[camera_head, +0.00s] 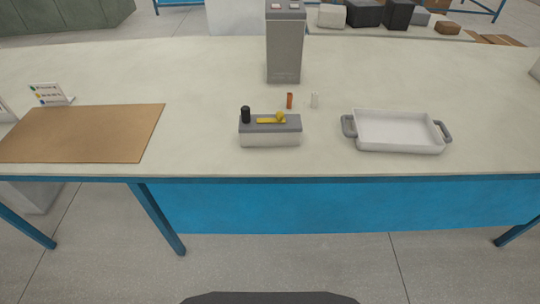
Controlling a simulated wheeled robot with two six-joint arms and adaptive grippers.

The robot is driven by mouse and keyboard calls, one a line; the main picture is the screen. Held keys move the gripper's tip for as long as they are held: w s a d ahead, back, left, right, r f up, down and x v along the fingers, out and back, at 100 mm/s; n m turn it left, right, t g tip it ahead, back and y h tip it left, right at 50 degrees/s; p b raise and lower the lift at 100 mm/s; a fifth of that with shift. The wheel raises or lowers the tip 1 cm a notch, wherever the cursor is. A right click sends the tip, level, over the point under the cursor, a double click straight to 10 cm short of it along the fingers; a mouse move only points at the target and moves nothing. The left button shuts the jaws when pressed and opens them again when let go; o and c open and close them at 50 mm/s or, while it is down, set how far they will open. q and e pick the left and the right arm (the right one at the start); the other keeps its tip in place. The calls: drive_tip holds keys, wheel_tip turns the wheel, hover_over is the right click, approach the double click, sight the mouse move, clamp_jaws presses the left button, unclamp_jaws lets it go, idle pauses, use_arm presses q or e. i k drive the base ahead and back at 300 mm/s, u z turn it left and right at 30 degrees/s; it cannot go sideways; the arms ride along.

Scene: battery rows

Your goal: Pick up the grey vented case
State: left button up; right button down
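A tall grey case (284,52) stands upright at the back middle of the table, with two small light-and-red pieces on its top. Faint marks show low on its front; I cannot tell if they are vents. A low box (270,139) with a white body and grey top stands in front of it, nearer the table's front edge. A black cylinder (245,114) and a yellow piece (271,120) are on its top. I cannot tell for certain which is the grey vented case; the tall one fits the colour better. Neither of my grippers is in view.
A small orange cylinder (290,100) and a white one (315,101) stand between case and box. A white tray (398,148) with grey handles is at right, a brown mat (82,134) at left, with a small sign (50,95) behind. The table (200,110) is clear between mat and box.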

sight(252, 134)
drive_tip(key=u, duration=0.25)
drive_tip(key=k, duration=0.3)
drive_tip(key=z, duration=1.1)
drive_tip(key=i, duration=0.95)
drive_tip(key=u, duration=0.2)
